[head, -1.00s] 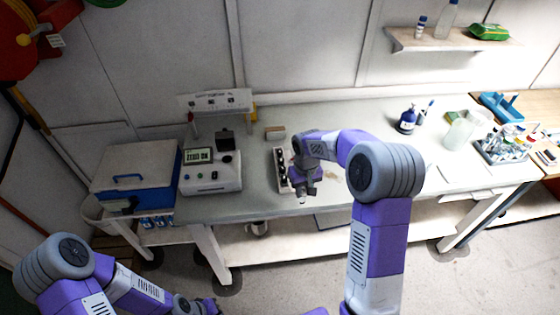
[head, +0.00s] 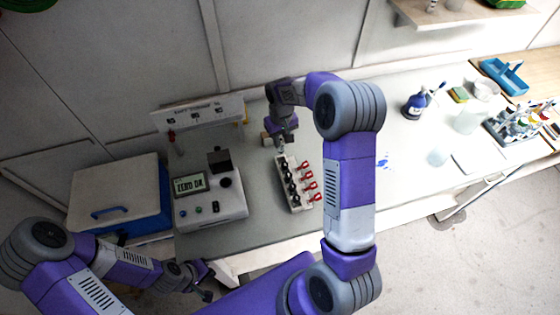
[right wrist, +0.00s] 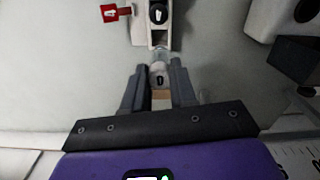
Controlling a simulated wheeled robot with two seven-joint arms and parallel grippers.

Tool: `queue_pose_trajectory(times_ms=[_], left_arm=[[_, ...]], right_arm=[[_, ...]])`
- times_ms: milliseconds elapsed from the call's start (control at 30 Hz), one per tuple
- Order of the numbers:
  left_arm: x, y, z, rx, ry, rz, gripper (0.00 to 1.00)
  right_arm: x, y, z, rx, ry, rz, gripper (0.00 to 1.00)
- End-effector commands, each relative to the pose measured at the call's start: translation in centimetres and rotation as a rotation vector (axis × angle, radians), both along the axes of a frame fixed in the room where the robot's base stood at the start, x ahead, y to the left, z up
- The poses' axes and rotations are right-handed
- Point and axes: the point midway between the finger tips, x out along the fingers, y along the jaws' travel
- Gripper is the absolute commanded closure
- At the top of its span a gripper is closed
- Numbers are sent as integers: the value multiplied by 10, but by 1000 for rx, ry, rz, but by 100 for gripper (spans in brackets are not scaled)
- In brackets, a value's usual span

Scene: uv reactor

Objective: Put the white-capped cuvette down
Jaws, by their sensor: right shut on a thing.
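My right gripper (right wrist: 158,68) is shut on the white-capped cuvette (right wrist: 158,78), whose pale cap shows between the fingers in the right wrist view. In the head view my right gripper (head: 281,145) is just behind the far end of the cuvette rack (head: 296,208), and the cuvette cannot be made out there. The rack holds several black-capped cuvettes (head: 289,180) and has red tags (head: 309,185) along its right side. In the wrist view the rack end (right wrist: 140,30) lies just beyond the fingertips. My left gripper (head: 207,285) is low at left; its jaws are too small to judge.
A white instrument (head: 225,207) with a "ZERO" display stands left of the rack, beside a blue box (head: 145,210). A small tan block (head: 266,139) is beside my right gripper. A blue bottle (head: 415,106) and beakers stand at right.

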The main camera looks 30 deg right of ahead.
Motion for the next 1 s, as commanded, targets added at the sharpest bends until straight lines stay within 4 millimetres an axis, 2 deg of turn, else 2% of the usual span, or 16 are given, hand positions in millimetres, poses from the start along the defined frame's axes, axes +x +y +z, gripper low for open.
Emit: queue_pose_trajectory(times_ms=[100, 367, 600, 967, 1000], left_arm=[[0, 0, 1, 0, 0, 0, 100], [0, 0, 3, 0, -1, 0, 100], [0, 0, 4, 0, -1, 0, 100], [0, 0, 0, 0, -1, 0, 100], [0, 0, 0, 0, -1, 0, 100]], right_arm=[[-1, 0, -25, 0, 6, 1, 100], [-1, 0, -48, 0, 3, 0, 100], [-1, 0, -79, 0, 3, 0, 100], [0, 0, -84, 0, 1, 0, 100], [0, 0, -84, 0, 1, 0, 71]])
